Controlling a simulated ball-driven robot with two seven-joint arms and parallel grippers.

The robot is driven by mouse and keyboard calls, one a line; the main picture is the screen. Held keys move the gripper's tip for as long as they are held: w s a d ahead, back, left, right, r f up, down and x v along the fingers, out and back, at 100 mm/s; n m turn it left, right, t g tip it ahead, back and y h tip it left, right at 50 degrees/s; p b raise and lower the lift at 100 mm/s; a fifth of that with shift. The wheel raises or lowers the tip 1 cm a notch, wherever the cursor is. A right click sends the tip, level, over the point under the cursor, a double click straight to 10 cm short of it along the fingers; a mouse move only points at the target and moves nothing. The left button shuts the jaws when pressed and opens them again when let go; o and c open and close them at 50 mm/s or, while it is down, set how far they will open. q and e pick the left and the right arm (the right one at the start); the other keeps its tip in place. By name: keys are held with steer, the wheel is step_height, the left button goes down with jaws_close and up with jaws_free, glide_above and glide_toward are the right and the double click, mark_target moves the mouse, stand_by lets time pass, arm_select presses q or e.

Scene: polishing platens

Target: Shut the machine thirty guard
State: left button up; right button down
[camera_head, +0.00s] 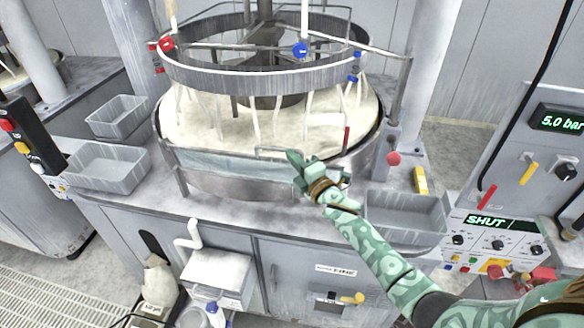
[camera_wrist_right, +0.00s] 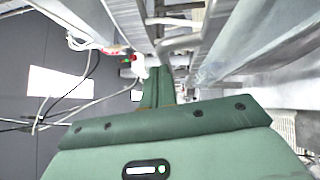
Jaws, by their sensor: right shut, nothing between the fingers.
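The guard is a clear, bluish panel (camera_head: 225,165) in a metal frame along the front rim of the round platen (camera_head: 240,128). A bar handle (camera_head: 277,149) sits at its upper right. My green right gripper (camera_head: 297,160) is shut and empty, at the guard's right end just below the handle. I cannot tell whether it touches the frame. In the wrist view the shut fingers (camera_wrist_right: 160,82) point away beside grey bars and a pale panel. The display on the control panel (camera_head: 487,222) reads SHUT. My left gripper is not in view.
Grey trays stand on the bench at the left (camera_head: 107,166) and right (camera_head: 405,215). A ring with hoses (camera_head: 265,82) hangs over the platen. A red knob (camera_head: 393,158) and a yellow block (camera_head: 420,180) are right of it. A white crank (camera_head: 188,235) stands below.

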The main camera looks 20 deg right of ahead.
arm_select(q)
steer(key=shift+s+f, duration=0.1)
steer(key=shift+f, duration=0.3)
arm_select(e)
steer(key=shift+w+d+r, duration=0.4)
steer(key=shift+w+d, duration=0.2)
steer(key=shift+w, duration=0.2)
steer(key=shift+r, duration=0.15)
